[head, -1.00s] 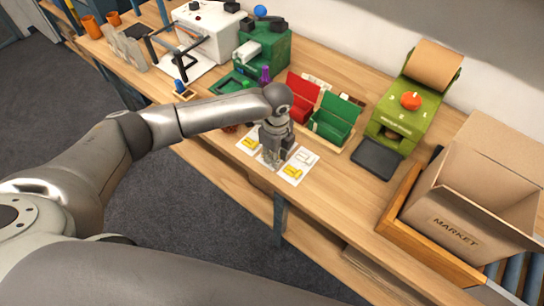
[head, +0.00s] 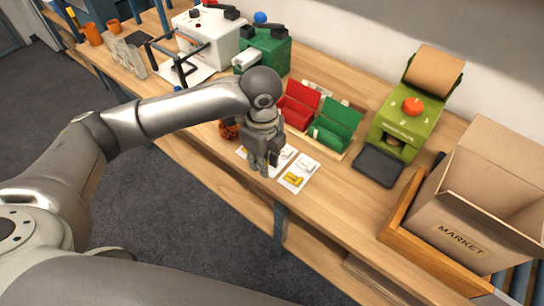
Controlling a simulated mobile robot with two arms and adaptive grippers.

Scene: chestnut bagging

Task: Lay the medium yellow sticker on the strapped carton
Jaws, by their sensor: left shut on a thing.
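White sticker sheets (head: 311,178) lie near the front edge of the bench. A yellow sticker (head: 293,180) shows on the right sheet, with pale ones beside it. My left gripper (head: 260,168) points down over the left sheet and is shut on a sticker, apparently the medium yellow one; the fingers hide most of it. An open brown carton (head: 462,222) with a "MARKET" label stands at the right; I can make out no strap on it. My right gripper is not in view.
Behind the sheets are a red bin (head: 296,104) and a green bin (head: 335,122). A green paper-roll machine (head: 408,125) and a dark pad (head: 377,167) lie between bins and carton. The bench front is clear right of the sheets.

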